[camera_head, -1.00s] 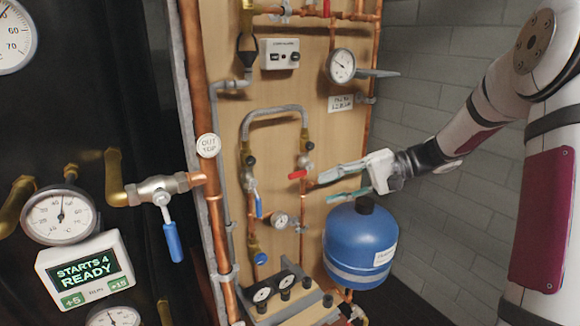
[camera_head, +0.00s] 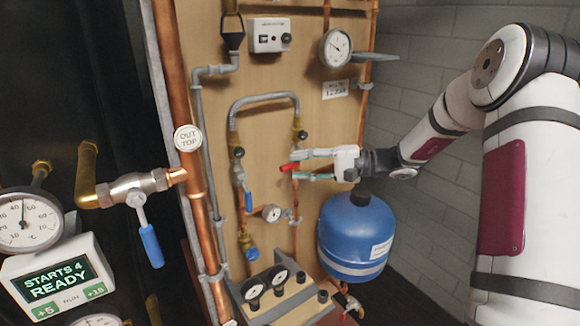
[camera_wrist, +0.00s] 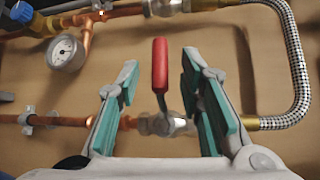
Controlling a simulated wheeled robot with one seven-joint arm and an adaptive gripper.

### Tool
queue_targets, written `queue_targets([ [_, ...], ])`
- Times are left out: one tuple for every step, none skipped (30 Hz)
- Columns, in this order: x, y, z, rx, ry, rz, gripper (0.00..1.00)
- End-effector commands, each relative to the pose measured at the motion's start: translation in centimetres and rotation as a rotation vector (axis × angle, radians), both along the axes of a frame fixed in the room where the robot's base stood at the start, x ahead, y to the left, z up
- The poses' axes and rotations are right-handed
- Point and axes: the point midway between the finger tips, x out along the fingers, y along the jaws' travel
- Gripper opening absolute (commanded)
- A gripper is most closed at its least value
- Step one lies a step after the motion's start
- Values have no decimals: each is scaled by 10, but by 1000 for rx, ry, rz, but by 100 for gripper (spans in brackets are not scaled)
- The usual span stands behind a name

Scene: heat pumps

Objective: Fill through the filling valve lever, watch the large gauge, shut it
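The red valve lever (camera_head: 289,167) sits on the piping on the wooden board, at the lower end of the grey braided hose (camera_head: 264,97). My gripper (camera_head: 296,165) is level in front of it, fingers spread. In the wrist view the red lever (camera_wrist: 160,64) stands upright between the two green-padded fingers of my gripper (camera_wrist: 167,98), with a gap on each side. The gripper is open and empty. The large round gauge (camera_head: 336,47) is at the upper right of the board. Its needle is too small to read exactly.
A blue vessel (camera_head: 356,235) stands below my gripper. A blue-handled valve (camera_head: 247,198) and a small gauge (camera_head: 271,213) are left of the lever. A sign (camera_head: 336,89) hangs below the large gauge. Copper pipes (camera_head: 183,172) and a display box (camera_head: 57,278) stand at left.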

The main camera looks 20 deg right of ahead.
Motion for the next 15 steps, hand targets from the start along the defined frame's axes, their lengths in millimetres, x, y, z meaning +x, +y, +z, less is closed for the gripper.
queue_targets([
  [3,8,-1,1,0,4,34],
  [5,12,-2,1,0,3,34],
  [7,16,-2,0,0,2,34],
  [9,19,-3,0,0,2,34],
  [10,21,-3,0,0,2,34],
  [11,24,-3,1,0,3,34],
  [12,26,-4,0,0,2,34],
  [13,27,-4,0,0,2,34],
  [14,28,-5,0,1,1,34],
  [14,29,-5,0,1,1,34],
  [14,29,-5,0,1,0,34],
  [15,30,-5,0,1,0,34],
  [15,30,-5,0,1,0,34],
  [15,30,-5,0,1,0,34],
  [15,30,-5,0,1,0,34],
])
